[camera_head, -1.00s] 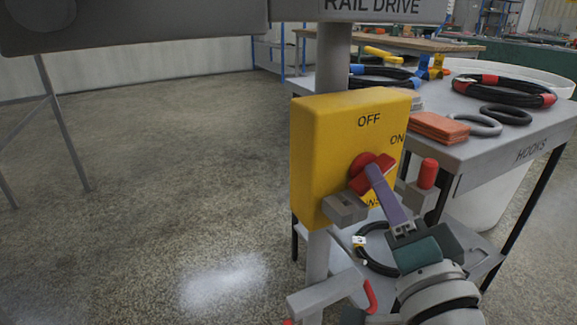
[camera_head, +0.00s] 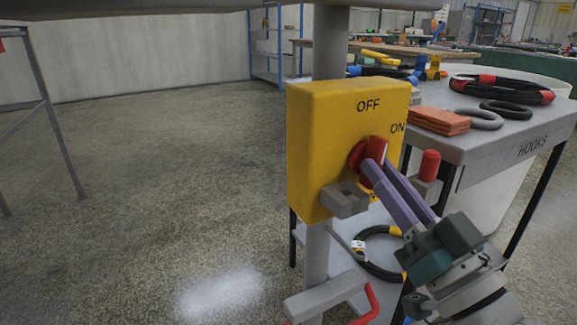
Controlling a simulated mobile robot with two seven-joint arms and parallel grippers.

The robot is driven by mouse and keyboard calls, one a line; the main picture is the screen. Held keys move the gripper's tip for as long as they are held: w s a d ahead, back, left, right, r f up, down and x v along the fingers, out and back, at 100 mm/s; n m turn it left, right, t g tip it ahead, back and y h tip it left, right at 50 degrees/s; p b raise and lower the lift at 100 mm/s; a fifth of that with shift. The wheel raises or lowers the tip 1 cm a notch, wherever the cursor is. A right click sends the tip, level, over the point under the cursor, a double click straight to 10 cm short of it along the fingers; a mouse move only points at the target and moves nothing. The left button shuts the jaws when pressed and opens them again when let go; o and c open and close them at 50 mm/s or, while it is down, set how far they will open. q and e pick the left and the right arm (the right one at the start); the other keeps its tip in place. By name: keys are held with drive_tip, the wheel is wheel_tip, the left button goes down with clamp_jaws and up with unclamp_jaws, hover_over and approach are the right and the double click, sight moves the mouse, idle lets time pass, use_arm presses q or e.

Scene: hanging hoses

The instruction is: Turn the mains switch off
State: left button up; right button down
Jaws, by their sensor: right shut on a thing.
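The mains switch is a yellow box (camera_head: 325,130) on a grey post, marked OFF at the top and ON at the upper right. Its red rotary handle (camera_head: 379,149) sits on the front face, with a pale stripe, and its end points up and slightly right; its lower part is hidden by my fingers. My right gripper (camera_head: 373,172) comes from the lower right, its two purple fingers shut on the red handle. My left gripper is not in view.
A grey block (camera_head: 345,199) sticks out at the box's lower front, and a red-capped grey part (camera_head: 428,170) stands right of it. A grey table marked HOOKS (camera_head: 490,146) with coiled hoses is close behind. A grey bracket (camera_head: 325,298) is below.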

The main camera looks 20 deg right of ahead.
drive_tip(key=shift+d+n+y, duration=0.1)
drive_tip(key=shift+n+y, duration=0.5)
drive_tip(key=shift+n, duration=0.6)
drive_tip(key=c, duration=0.8)
unclamp_jaws()
drive_tip(key=shift+c, duration=0.2)
drive_tip(key=v, duration=1)
